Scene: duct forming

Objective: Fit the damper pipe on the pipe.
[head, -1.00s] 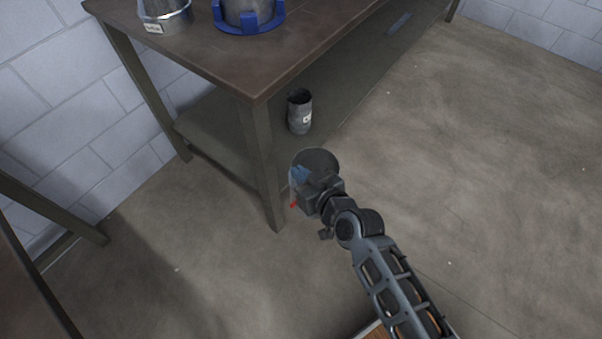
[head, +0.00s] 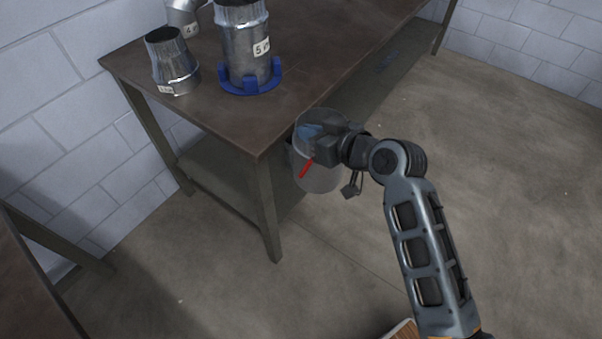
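The pipe (head: 246,48) is a shiny metal cylinder with a label starting with "5". It stands upright in a blue ring-shaped holder (head: 250,87) on the workbench. My gripper (head: 318,137) is to the right of and below it in the picture, by the bench's front edge. It is shut on the damper pipe (head: 320,177), a pale grey, wide, short cylinder with a red handle (head: 306,168). The damper pipe is roughly upright and apart from the pipe. The gripper hides part of it, and its fingertips are hard to make out.
On the workbench (head: 200,118), a tapered reducer (head: 174,62) stands left of the pipe and an elbow piece (head: 187,17) stands behind. A lower shelf (head: 215,172) runs under the bench. The floor at right is open.

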